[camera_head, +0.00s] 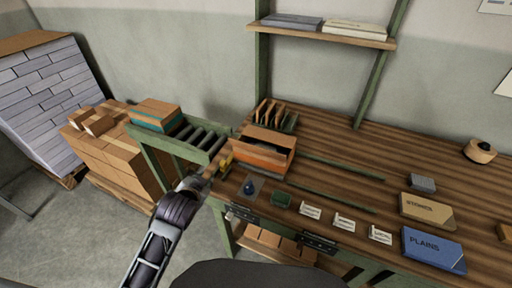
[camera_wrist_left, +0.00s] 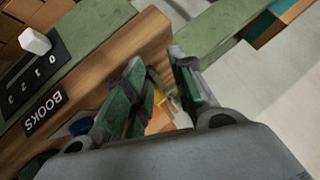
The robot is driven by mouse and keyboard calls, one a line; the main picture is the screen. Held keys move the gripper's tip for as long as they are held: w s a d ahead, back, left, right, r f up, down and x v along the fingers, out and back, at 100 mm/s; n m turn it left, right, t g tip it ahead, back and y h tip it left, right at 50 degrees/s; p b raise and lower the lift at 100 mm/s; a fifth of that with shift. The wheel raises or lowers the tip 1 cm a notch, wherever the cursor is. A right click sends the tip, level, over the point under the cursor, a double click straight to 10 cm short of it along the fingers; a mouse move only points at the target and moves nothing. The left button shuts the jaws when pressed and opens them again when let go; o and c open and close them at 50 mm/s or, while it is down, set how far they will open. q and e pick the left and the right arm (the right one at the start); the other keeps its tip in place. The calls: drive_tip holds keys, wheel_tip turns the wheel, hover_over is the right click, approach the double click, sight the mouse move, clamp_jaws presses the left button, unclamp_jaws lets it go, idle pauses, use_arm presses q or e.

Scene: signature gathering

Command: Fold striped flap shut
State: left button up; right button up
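An open cardboard box (camera_head: 262,158) with an orange band stands on the bench's left part, its brown flaps raised. A small yellow patch (camera_head: 226,161) shows at its left end, beside my left gripper (camera_head: 216,168); I cannot tell if it is the striped flap. In the left wrist view, the two green-padded fingers of my left gripper (camera_wrist_left: 160,92) are apart. Orange and yellow parts of the box (camera_wrist_left: 162,120) show between and beyond them, partly hidden by the fingers. Contact is not clear. My right gripper is not in view.
A roller conveyor (camera_head: 200,138) adjoins the bench's left end. Several cards (camera_head: 344,222), a green pad (camera_head: 281,200) and a blue item (camera_head: 249,188) lie along the front. A blue PLAINS box (camera_head: 432,246) is at right. A BOOKS label (camera_wrist_left: 43,112) marks the edge.

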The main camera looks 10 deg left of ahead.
use_arm(q)
drive_tip(key=w+d+r+m+t+h, duration=0.25)
drive_tip(key=w+r+m+t, duration=0.25)
drive_tip(key=r, duration=0.6)
drive_tip(key=w+d+r+m+t+h, duration=0.1)
drive_tip(key=w+d+r+m+t, duration=0.35)
drive_tip(key=r, duration=0.65)
drive_tip(key=s+d+r+m+h, duration=0.2)
drive_tip(key=d+r+m+h, duration=0.5)
drive_tip(key=r+m+h, duration=0.35)
drive_tip(key=s+d+m+g+h, duration=0.45)
drive_tip(key=m+g, duration=0.35)
drive_tip(key=m, duration=0.4)
drive_tip(key=s+d+m+g+h, duration=0.3)
drive_tip(key=d+m+g, duration=0.4)
drive_tip(key=m, duration=0.5)
drive_tip(key=w+a+f+m+g+y, duration=0.3)
drive_tip(key=a+f+m+y, duration=0.3)
drive_tip(key=f+m+y, duration=0.3)
drive_tip(key=w+a+f+y, duration=0.2)
drive_tip(key=a+y, duration=0.3)
drive_tip(key=a, duration=0.4)
drive_tip(key=shift+w+f+t, duration=0.4)
drive_tip(key=shift+w+t, duration=0.05)
